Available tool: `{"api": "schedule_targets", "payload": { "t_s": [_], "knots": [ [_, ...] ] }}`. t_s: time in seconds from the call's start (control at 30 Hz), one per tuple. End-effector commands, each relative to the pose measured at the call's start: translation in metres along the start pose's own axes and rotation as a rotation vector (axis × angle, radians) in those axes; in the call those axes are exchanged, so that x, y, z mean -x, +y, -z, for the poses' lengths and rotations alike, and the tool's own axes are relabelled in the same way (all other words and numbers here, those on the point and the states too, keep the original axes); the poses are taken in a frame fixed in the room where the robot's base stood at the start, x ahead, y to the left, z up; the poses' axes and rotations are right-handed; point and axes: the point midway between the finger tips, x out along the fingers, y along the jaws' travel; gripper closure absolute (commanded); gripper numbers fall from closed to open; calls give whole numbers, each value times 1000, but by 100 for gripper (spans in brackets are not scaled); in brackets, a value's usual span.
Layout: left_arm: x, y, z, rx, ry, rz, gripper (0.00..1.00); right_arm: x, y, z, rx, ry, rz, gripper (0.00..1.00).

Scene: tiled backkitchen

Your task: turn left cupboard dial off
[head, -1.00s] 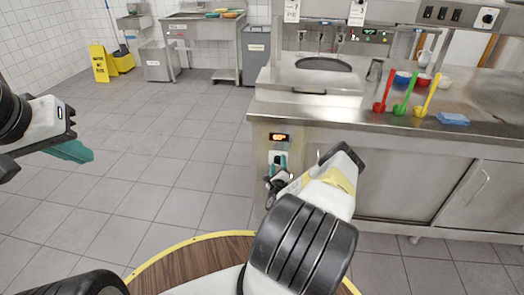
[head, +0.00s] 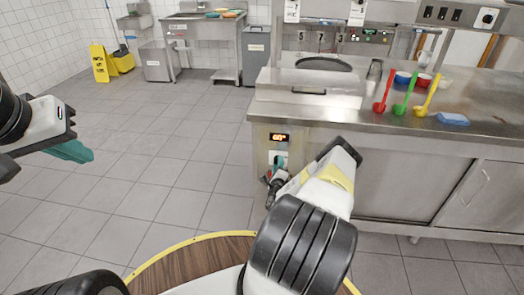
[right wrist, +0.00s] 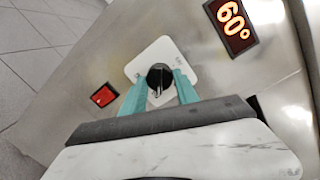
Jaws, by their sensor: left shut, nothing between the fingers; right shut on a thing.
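The cupboard dial is a black round knob (right wrist: 160,80) with a light pointer mark, on a white square plate (right wrist: 158,56) on the steel cupboard front. In the right wrist view, the teal fingers of my right gripper (right wrist: 160,90) stand on both sides of the knob, shut on it. In the head view, the white plate (head: 278,157) shows on the cupboard's left end, with the knob mostly hidden by my right gripper (head: 277,170). My left gripper (head: 68,150) is shut and empty at the far left, over the floor.
An orange display (right wrist: 231,17) by the dial reads 60°. A red switch (right wrist: 103,95) sits on the dial's other side.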

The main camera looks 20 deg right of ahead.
Motion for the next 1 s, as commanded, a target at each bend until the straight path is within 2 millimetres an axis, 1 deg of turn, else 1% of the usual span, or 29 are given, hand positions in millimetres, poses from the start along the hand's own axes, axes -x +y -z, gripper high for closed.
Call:
{"api": "schedule_targets", "payload": {
  "t_s": [1.0],
  "knots": [
    [0, 0, 0, 0, 0, 0, 100, 0, -1, -4, 960, 58, -78, 100]
  ]
}}
